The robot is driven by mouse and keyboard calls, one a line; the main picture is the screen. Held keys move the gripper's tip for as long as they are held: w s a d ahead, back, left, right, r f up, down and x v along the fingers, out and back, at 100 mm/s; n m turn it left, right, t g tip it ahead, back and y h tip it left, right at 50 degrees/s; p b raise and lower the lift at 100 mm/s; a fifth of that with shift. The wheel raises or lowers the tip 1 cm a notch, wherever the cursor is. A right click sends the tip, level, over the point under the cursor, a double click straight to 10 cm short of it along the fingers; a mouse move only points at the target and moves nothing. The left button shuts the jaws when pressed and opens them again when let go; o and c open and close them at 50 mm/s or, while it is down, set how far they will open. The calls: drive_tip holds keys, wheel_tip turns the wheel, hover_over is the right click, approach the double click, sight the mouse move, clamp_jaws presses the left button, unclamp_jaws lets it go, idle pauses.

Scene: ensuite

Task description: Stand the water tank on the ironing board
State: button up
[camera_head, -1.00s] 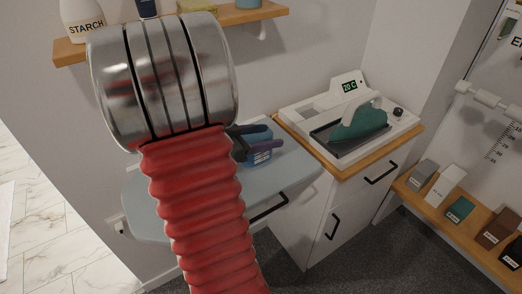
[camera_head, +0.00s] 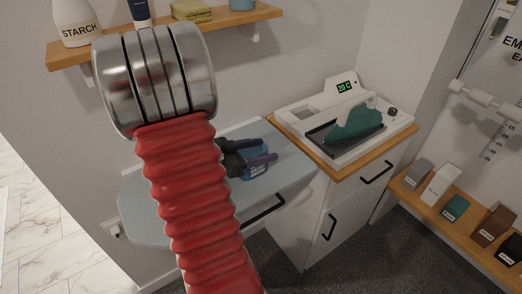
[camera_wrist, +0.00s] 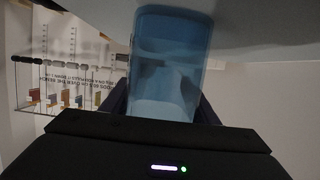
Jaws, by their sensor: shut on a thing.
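The water tank (camera_wrist: 168,50) is a translucent blue container, seen large in the wrist view between my gripper's dark fingers. In the head view the tank (camera_head: 262,174) shows as a small blue piece at my gripper (camera_head: 258,163), which is shut on it. Both are over the pale blue ironing board (camera_head: 150,222), toward its right part. The tank's far end meets the edge of a pale surface at the top of the wrist view. I cannot tell whether the tank touches the board. My red and silver arm hides part of the board.
A teal iron (camera_head: 354,122) sits on its white station (camera_head: 392,128) atop a cabinet, right of the board. A wall shelf (camera_head: 160,33) with a starch bottle (camera_head: 78,24) is above. A low shelf (camera_head: 452,222) with several boxes is at right. The board's left end is clear.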

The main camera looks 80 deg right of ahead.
drive_tip(key=shift+f, duration=0.1)
drive_tip(key=o, duration=1.2)
drive_tip(key=v, duration=1.2)
idle(0.4)
